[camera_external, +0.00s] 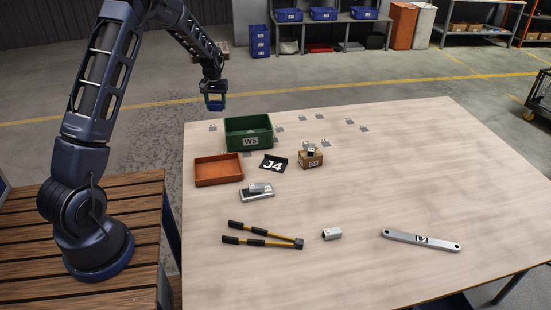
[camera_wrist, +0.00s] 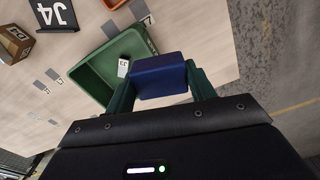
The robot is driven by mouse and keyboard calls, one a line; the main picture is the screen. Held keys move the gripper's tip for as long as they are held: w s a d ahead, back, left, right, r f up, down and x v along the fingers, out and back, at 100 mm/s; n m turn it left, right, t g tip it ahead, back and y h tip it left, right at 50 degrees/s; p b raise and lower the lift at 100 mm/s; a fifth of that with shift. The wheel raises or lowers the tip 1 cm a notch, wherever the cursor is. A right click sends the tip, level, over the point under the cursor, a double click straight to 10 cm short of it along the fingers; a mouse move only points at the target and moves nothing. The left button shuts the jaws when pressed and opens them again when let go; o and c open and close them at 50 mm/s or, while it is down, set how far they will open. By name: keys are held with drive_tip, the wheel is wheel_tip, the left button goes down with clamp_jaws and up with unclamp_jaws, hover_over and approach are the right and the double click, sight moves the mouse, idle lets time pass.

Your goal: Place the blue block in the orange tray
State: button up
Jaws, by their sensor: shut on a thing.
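My gripper (camera_external: 215,104) is shut on the blue block (camera_external: 214,106), held in the air off the table's far left corner, beyond the green bin. In the wrist view the blue block (camera_wrist: 160,76) sits between the two green fingers. The orange tray (camera_external: 218,171) lies on the table's left side, in front of the green bin, and looks empty in the external view. In the wrist view only a small orange patch, likely the tray (camera_wrist: 114,3), shows at the top edge.
A green bin (camera_external: 248,122) stands behind the tray; a small labelled piece (camera_wrist: 123,67) shows inside it. A dark J4 plate (camera_external: 273,163) and a cardboard box (camera_external: 310,159) are right of the tray. Pliers-like tool (camera_external: 264,236) and a grey bar (camera_external: 421,240) lie nearer. The table's right is clear.

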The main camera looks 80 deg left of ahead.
drive_tip(key=m, duration=0.1)
hover_over(218, 172)
wheel_tip(218, 172, down, 20)
drive_tip(key=shift+w+f, duration=0.1)
idle(0.4)
drive_tip(key=o, duration=1.1)
drive_tip(key=shift+c, duration=0.2)
wheel_tip(218, 172, up, 12)
